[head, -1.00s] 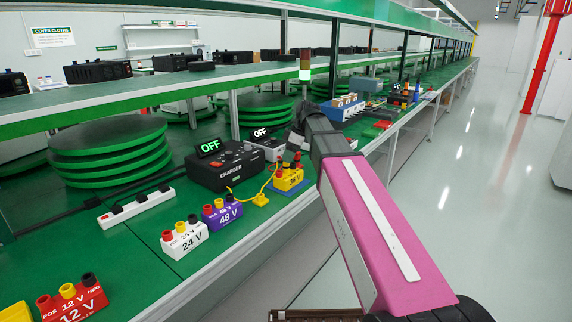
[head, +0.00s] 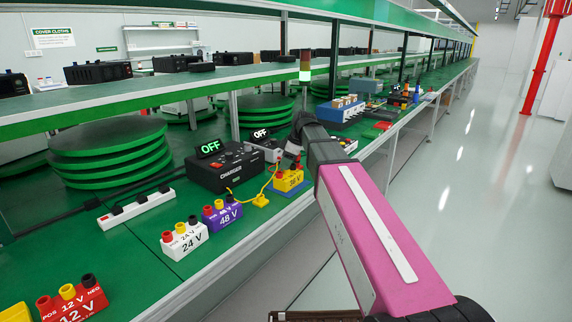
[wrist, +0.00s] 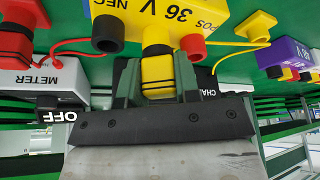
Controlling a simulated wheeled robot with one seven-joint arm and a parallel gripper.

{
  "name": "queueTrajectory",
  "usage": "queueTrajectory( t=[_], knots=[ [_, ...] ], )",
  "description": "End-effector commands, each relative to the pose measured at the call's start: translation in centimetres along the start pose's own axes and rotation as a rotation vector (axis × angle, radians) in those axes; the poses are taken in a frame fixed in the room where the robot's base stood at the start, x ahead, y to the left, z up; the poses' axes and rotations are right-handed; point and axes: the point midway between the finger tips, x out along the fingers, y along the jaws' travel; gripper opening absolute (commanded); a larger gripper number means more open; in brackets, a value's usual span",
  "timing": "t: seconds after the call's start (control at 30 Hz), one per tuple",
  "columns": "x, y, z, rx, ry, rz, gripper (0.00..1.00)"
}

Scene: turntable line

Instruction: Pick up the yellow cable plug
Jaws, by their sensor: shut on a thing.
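The yellow cable plug (wrist: 157,72), with black bands, is between the two green fingers of my gripper (wrist: 158,82) in the wrist view. My gripper is shut on it. The plug's top end meets the yellow 36 V block (wrist: 150,12) between a black and a red terminal. I cannot tell whether it is still seated there. In the head view the 36 V block (head: 289,180) stands near the bench's front edge, with my gripper (head: 278,154) just above it. The fingers and held plug are too small to make out there.
The black charger (head: 226,168) stands left of the 36 V block. A purple 48 V block (head: 222,217) and a white 24 V block (head: 184,241) stand nearer. A yellow cable (head: 247,188) lies by a yellow piece (head: 260,200). The meter (wrist: 45,78) is close in the wrist view.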

Motion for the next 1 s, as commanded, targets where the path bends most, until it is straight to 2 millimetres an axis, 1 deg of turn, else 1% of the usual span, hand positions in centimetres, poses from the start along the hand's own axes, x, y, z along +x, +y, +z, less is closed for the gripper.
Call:
queueTrajectory(
  t=[0.13, 0.23, 0.37, 0.43, 0.47, 0.5, 0.6, 0.8, 0.9, 1.0],
  knots=[
    [-0.4, 0.0, -0.2, 0.000, 0.000, 0.001, 0.08],
    [-1.1, 0.1, -0.5, -0.001, 0.000, 0.001, 0.08],
    [-2.6, 0.1, -1.1, -0.001, 0.001, 0.002, 0.08],
    [-3.8, 0.1, -1.6, -0.001, 0.001, 0.002, 0.08],
    [-4.1, -0.2, -2.0, -0.003, 0.001, 0.001, 0.08],
    [-4.1, -0.9, -3.0, -0.004, 0.001, 0.000, 0.08],
    [-4.6, -2.2, -5.4, -0.005, 0.001, 0.001, 0.08],
    [-5.6, -4.4, -9.5, -0.004, 0.001, 0.000, 0.08],
    [-5.9, -5.3, -11.0, -0.003, 0.000, -0.001, 0.08],
    [-6.2, -5.8, -12.1, -0.001, 0.000, 0.000, 0.08]
  ],
)
